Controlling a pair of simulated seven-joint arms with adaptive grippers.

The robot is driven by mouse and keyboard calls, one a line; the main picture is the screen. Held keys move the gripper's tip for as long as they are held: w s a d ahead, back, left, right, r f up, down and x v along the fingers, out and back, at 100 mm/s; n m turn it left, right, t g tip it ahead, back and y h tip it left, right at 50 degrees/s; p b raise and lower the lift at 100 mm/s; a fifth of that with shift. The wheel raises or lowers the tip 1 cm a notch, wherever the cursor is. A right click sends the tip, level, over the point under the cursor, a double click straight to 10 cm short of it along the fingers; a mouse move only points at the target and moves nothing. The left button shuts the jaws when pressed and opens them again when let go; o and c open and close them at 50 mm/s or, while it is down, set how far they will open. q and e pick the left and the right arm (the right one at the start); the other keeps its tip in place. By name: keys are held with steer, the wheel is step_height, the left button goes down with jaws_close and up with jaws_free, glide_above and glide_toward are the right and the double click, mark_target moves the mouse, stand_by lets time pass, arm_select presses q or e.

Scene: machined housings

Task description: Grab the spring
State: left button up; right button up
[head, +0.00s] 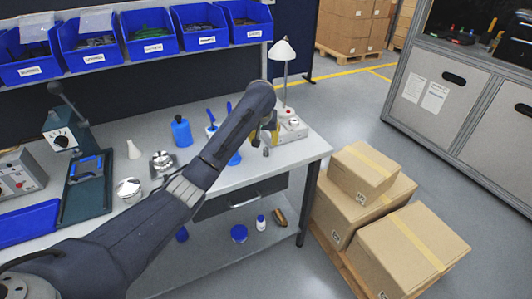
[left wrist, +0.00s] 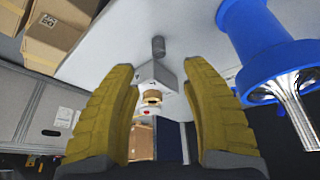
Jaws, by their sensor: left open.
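A small dark grey upright cylinder (head: 266,152) stands on the bench near its front edge, close to my left gripper. It looks like the spring, but its coils are too small to make out. It also shows in the left wrist view (left wrist: 158,47), ahead of the gap between the fingers and apart from them. My left gripper (left wrist: 160,72) has its two yellow fingers spread with nothing between them. In the head view the gripper (head: 262,135) is partly hidden behind my left arm. My right gripper is not in view.
A pale fixture (head: 291,127) with a red button stands just behind the cylinder. A blue-and-chrome object (left wrist: 262,50) is close to the right finger in the left wrist view. A blue bottle (head: 181,132) stands farther left. Boxes (head: 403,250) are stacked right of the bench.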

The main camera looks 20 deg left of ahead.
mark_target(266, 150)
arm_select(q)
steer(key=shift+x, duration=4.95)
steer(key=shift+d, duration=0.15)
steer(key=shift+c, duration=0.3)
jaws_close()
